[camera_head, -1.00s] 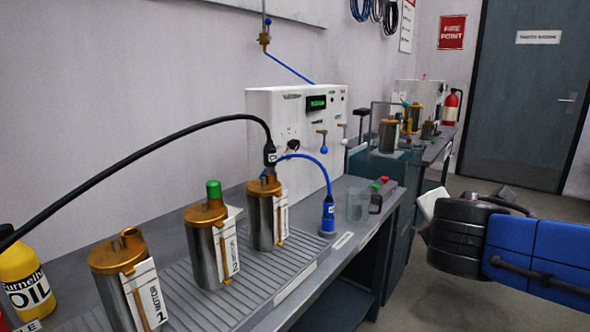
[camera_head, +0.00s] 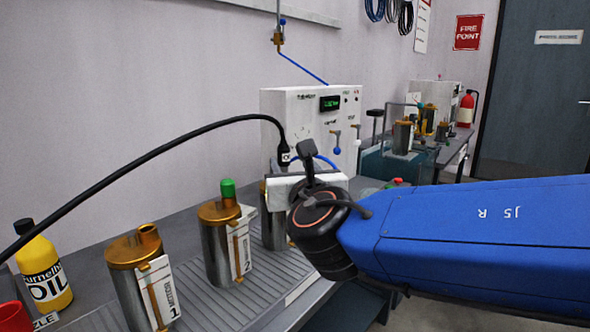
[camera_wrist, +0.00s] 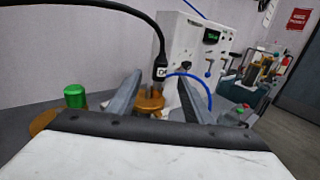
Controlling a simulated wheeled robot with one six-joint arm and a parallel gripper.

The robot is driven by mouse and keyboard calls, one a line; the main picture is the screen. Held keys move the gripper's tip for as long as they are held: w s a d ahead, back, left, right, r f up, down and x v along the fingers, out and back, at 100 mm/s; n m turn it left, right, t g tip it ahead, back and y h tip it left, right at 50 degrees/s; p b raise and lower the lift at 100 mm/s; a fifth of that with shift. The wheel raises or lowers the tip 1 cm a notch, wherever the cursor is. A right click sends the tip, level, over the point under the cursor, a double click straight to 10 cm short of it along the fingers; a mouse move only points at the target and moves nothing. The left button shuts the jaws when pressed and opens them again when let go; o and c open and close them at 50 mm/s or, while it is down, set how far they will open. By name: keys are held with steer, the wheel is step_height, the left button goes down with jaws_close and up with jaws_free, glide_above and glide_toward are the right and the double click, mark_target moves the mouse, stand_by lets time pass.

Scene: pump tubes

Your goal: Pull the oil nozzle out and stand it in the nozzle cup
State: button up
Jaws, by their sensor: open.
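The oil nozzle (camera_head: 284,156) is the black end of a thick black hose and stands upright in the rearmost metal can (camera_head: 272,232). In the wrist view the nozzle (camera_wrist: 160,66) sits above the can's brass lid (camera_wrist: 150,100). My gripper (camera_wrist: 160,78) is open, with a grey finger on either side of the nozzle and lid; it is not closed on them. In the head view my wrist covers much of that can. A red cup (camera_head: 13,316), partly cut off at the lower left beside a label ending "ZZLE", appears to be the nozzle cup.
Motor can 1 (camera_head: 145,285) and green-capped motor can 2 (camera_head: 220,250) stand on the ribbed tray. A yellow oil bottle (camera_head: 44,272) is at the left. The black hose (camera_head: 150,155) arches over the bench. A white control box (camera_head: 305,115) with a blue tube stands behind.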

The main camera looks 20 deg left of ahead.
mark_target(281, 147)
steer(key=x, duration=1.5)
steer(key=shift+w+f, duration=0.1)
steer(key=shift+w, duration=0.15)
jaws_close()
steer(key=shift+r, duration=0.75)
stand_by(0.4)
steer(key=shift+r, duration=1.9)
